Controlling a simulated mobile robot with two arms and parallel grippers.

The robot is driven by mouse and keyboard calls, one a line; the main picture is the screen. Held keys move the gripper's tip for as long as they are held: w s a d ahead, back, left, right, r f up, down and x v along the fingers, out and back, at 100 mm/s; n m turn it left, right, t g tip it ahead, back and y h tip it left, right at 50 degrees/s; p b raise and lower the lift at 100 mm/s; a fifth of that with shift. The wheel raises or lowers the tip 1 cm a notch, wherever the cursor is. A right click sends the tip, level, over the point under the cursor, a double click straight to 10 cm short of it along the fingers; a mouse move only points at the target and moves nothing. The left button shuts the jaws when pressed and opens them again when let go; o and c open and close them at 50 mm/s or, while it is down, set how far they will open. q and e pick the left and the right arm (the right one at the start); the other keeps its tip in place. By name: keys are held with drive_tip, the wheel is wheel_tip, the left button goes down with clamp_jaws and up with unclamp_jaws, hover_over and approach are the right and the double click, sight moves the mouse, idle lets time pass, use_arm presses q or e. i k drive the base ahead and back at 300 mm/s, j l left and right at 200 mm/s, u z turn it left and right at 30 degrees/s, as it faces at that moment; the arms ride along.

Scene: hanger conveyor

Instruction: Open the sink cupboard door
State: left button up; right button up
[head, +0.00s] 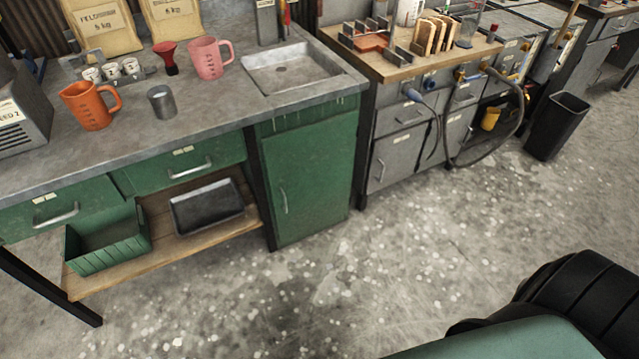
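The sink cupboard door (318,180) is a worn green panel under the sink (293,68) in the head view. It looks shut, flush with the cupboard front. Its slim vertical metal handle (284,201) is near the door's left edge. Neither of my grippers is in view, and nothing touches the door or handle.
On the worktop stand an orange jug (88,106), a pink jug (208,58) and a metal cup (162,102). A shelf left of the cupboard holds a green bin (108,240) and a dark tray (207,207). Floor before the door (350,270) is clear.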

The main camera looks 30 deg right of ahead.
sight(310, 166)
drive_tip(key=z, duration=0.95)
drive_tip(key=i+j, duration=0.05)
